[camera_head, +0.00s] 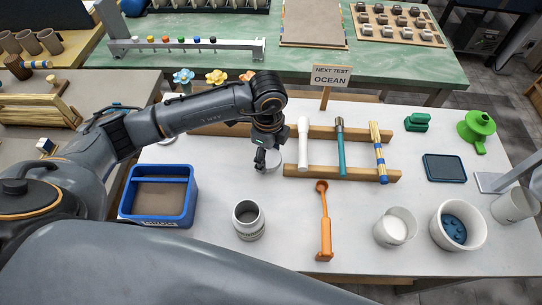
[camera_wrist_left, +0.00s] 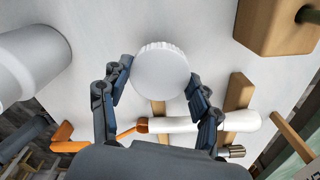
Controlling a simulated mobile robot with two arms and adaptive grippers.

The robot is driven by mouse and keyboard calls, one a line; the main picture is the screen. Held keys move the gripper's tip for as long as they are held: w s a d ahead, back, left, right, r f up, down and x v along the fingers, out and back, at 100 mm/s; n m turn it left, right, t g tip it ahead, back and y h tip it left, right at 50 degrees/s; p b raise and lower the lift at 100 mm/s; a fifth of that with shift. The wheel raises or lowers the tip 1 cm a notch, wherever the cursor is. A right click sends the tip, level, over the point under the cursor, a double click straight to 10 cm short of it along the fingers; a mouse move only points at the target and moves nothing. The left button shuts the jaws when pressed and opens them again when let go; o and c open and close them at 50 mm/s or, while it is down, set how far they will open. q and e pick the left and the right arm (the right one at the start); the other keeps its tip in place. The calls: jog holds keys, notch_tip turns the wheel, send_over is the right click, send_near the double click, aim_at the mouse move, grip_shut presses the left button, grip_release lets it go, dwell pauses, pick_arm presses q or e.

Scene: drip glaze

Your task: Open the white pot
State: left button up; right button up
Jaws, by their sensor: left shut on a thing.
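My left gripper (camera_head: 267,158) points down over the white table, and its fingers also show in the left wrist view (camera_wrist_left: 158,98). It is shut on a round white lid with a ridged edge (camera_wrist_left: 160,72). The lid shows partly in the head view (camera_head: 273,160), behind the fingers. I cannot tell whether it touches the table. A whitish pot with dark print (camera_head: 249,224) stands upright in front of the gripper, apart from the lid. Its mouth is uncovered and dark inside. My right gripper is out of view.
A wooden rack (camera_head: 345,173) with several tools stands just right of the gripper. An orange tool (camera_head: 325,225) lies in front. A blue bin (camera_head: 190,200) stands left, white containers (camera_head: 395,227) (camera_head: 475,215) right. Bare table lies between the bin and pot.

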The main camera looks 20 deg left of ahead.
aim_at(271, 154)
pick_arm(q)
jog(key=shift+w+d+f, duration=0.1)
jog(key=shift+w+f, duration=0.35)
jog(key=shift+f, duration=0.1)
notch_tip(271, 154, down, 2)
jog(key=shift+f+p, duration=0.1)
jog(key=shift+p, duration=0.8)
jog(key=shift+f, duration=0.7)
jog(key=o, duration=1.3)
jog(key=shift+r, duration=0.1)
